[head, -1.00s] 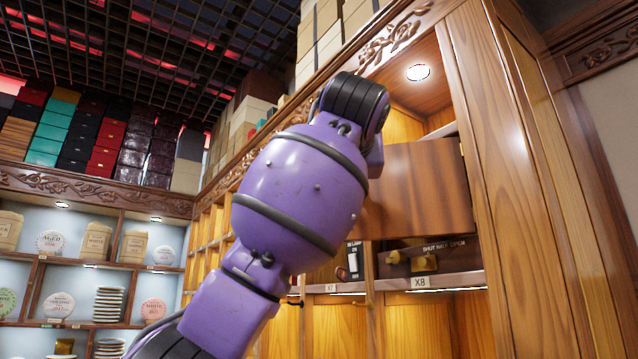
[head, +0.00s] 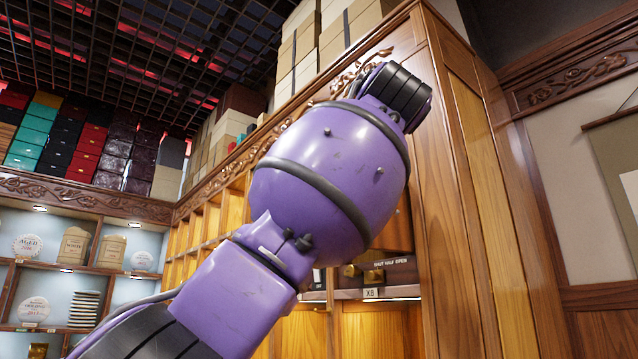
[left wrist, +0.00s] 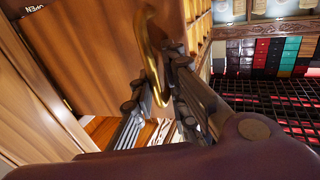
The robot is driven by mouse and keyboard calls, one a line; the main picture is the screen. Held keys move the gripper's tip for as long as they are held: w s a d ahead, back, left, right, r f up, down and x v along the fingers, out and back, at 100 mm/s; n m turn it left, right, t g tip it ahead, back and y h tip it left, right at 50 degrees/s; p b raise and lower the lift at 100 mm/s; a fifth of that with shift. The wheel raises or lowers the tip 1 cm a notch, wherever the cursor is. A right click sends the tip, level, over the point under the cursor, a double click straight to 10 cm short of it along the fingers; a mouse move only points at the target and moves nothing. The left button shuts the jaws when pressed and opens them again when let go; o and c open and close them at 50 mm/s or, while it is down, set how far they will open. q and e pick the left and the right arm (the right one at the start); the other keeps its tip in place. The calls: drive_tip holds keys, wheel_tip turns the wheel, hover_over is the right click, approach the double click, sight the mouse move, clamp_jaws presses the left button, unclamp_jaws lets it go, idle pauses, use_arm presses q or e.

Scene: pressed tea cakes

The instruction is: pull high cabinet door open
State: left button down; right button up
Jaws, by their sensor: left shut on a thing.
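The high cabinet door is a plain brown wood panel (left wrist: 85,50) with a curved gold handle (left wrist: 149,42). In the left wrist view my left gripper (left wrist: 162,88) is shut on the handle, its dark fingers on either side of the lower end. In the head view only a strip of the door (head: 397,232) shows beside my purple left arm. The arm hides the handle, the gripper and most of the opening there, so I cannot tell the door's angle. My right gripper is in neither view.
The tall wooden cabinet side (head: 465,180) stands right of my arm. Boxes (head: 310,50) are stacked on top. Shelves with tea cakes (head: 33,309) stand at the left.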

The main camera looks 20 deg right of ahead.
use_arm(q)
drive_tip(key=shift+s+d+r+h, duration=0.2)
drive_tip(key=shift+s+d, duration=0.05)
drive_tip(key=shift+s, duration=0.35)
drive_tip(key=shift+s+d+r+h, duration=0.15)
drive_tip(key=shift+s+d+h, duration=0.1)
drive_tip(key=shift+s, duration=0.35)
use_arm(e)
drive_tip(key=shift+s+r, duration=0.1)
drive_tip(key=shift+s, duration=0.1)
use_arm(q)
drive_tip(key=c, duration=1.9)
unclamp_jaws()
drive_tip(key=shift+o, duration=0.2)
drive_tip(key=s+a, duration=0.1)
drive_tip(key=s, duration=1)
drive_tip(key=shift+s+f, duration=0.25)
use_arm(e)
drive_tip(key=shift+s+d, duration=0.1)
use_arm(q)
drive_tip(key=shift+y, duration=0.25)
